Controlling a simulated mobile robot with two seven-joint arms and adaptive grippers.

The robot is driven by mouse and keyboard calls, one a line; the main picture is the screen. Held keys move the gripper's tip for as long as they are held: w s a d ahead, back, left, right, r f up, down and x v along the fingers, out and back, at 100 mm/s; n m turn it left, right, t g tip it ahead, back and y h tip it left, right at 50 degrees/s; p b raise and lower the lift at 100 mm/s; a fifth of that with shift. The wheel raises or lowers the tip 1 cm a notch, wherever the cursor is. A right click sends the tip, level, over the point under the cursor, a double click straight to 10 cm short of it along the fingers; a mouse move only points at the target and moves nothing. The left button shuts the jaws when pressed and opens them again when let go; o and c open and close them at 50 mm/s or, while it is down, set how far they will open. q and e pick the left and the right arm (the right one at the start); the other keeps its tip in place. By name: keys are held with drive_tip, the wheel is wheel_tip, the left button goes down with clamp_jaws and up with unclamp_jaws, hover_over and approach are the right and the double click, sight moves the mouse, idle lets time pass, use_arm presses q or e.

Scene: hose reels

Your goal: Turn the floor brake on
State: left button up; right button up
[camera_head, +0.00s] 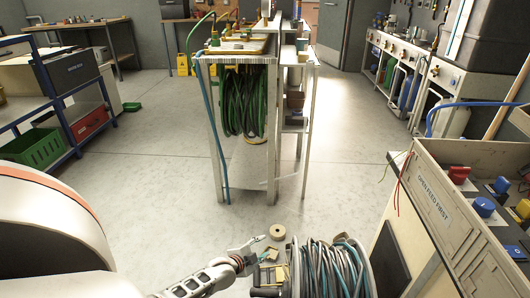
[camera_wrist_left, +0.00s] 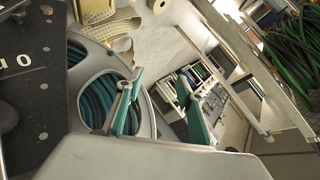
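A hose reel (camera_head: 330,272) wound with teal and dark hose stands on the floor at the bottom middle of the head view. Low at its left side are small yellow plates (camera_head: 272,275) on a dark base, possibly the floor brake; my gripper partly crowds them. In the wrist view, yellow perforated plates (camera_wrist_left: 112,28) show at the top, beside the reel's grey rim (camera_wrist_left: 150,118). My left gripper (camera_head: 262,247) is just left of the reel, low down. In the wrist view its teal fingers (camera_wrist_left: 160,105) are apart with nothing held between them. My right gripper is out of view.
A tan roll (camera_head: 277,231) lies on the floor just beyond the gripper. A metal bench (camera_head: 212,130) with a green hose coil (camera_head: 243,100) stands ahead. A cream control console (camera_head: 450,215) is close on the right. The floor at left (camera_head: 160,185) is clear.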

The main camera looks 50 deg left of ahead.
use_arm(q)
drive_tip(key=w+r+t, duration=0.1)
drive_tip(key=w+r, duration=0.2)
drive_tip(key=r, duration=0.3)
drive_tip(key=shift+w+r+n+p, duration=0.15)
drive_tip(key=shift+r+n+p, duration=0.15)
drive_tip(key=shift+r, duration=0.1)
drive_tip(key=shift+a, duration=0.1)
